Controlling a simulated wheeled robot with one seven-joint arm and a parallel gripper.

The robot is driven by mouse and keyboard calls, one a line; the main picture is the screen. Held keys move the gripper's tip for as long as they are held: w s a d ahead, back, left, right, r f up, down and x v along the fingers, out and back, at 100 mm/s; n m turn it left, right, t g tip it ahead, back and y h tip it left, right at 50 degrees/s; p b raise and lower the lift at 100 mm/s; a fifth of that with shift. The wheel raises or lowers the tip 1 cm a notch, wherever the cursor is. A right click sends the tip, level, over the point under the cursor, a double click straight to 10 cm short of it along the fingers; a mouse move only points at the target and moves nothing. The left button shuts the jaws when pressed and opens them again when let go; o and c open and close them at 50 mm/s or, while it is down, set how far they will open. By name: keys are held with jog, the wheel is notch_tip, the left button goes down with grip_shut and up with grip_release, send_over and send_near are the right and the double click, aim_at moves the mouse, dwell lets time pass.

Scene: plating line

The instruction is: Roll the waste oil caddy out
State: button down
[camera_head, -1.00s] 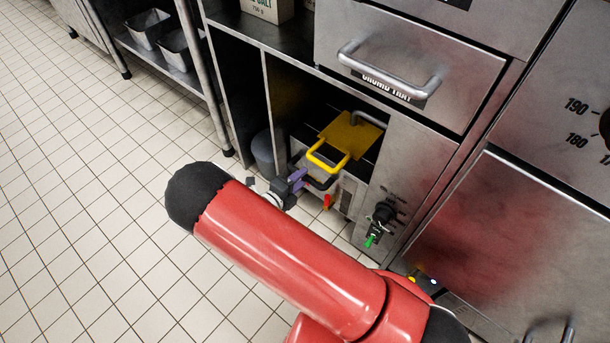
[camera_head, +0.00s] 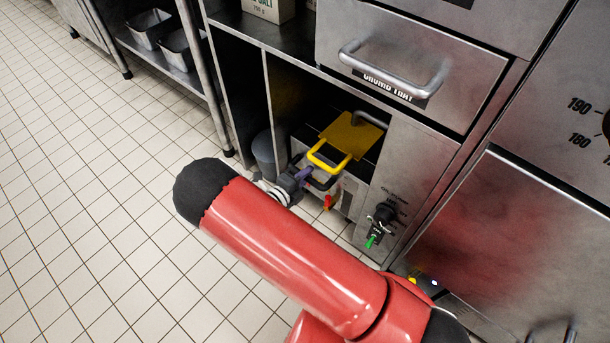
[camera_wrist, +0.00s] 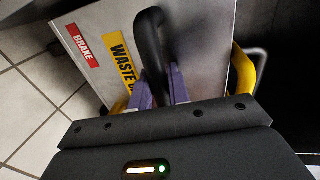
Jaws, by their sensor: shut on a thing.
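The waste oil caddy (camera_wrist: 112,38) is a pale metal box with a red "BRAKE" label, a yellow "WASTE O…" label and a black handle (camera_wrist: 150,45). In the head view the caddy (camera_head: 347,196) sits inside the open bay under the crumb tray drawer, with a yellow handle (camera_head: 325,160) and a red lever (camera_head: 329,202) at its front. My gripper (camera_wrist: 163,88) has purple fingers, shut on the black handle. My gripper also shows in the head view (camera_head: 306,176), low at the caddy's front.
The crumb tray drawer (camera_head: 400,55) is above the bay. A control panel with a black knob (camera_head: 384,212) and green lever is right of it. A grey bin (camera_head: 264,152) is left of the caddy. Open tiled floor (camera_head: 100,210) lies left and in front.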

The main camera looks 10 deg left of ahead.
jog(key=f+v, duration=0.3)
jog(key=v, duration=1.3)
jog(key=s+a+f+v, duration=0.1)
jog(key=f+v, duration=0.2)
jog(key=v, duration=1.3)
jog(key=shift+s+f, duration=0.25)
jog(key=shift+a, duration=0.1)
jog(key=c, duration=1.4)
grip_release()
jog(key=shift+o, duration=0.2)
jog(key=v, duration=0.7)
jog(key=shift+s+a, duration=0.25)
jog(key=shift+s, duration=0.1)
jog(key=shift+r, duration=0.1)
